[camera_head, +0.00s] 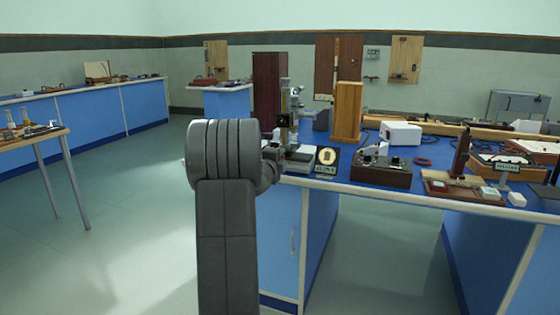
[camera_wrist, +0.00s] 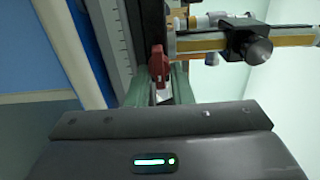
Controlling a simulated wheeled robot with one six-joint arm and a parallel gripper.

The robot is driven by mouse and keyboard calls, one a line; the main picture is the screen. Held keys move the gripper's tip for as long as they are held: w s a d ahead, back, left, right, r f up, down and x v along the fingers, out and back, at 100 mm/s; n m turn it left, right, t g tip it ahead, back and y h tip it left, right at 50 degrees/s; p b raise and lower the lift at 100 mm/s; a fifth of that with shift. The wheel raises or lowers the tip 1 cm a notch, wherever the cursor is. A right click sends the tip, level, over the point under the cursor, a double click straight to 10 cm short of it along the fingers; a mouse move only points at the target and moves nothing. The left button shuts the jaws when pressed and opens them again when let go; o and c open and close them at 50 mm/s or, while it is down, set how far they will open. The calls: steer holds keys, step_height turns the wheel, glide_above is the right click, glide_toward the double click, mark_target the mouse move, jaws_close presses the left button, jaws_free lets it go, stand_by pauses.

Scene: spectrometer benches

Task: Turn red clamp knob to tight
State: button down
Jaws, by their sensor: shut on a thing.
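The red clamp knob (camera_wrist: 157,62) shows in the middle of the wrist view, beside a dark grey stand part. My gripper (camera_wrist: 160,80) is shut on it, with one greenish finger on each side of its lower part. The knob's setting cannot be read. A brass-coloured tube (camera_wrist: 200,43) with a black clamp block (camera_wrist: 238,40) extends to the right of the knob. My grey arm hides most of my gripper there, and I cannot make out the knob.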

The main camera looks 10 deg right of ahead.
steer(key=shift+f, duration=0.1)
stand_by(0.3)
steer(key=c, duration=1.3)
jaws_free()
steer(key=shift+s+a, duration=0.1)
steer(key=v, duration=1.3)
steer(key=shift+s+a+p, duration=0.2)
steer(key=shift+s+p, duration=0.05)
steer(key=shift+p, duration=0.05)
steer(key=shift+w, duration=0.1)
steer(key=x, duration=1.3)
steer(key=shift+w+d+b, duration=0.3)
steer(key=shift+s, duration=0.1)
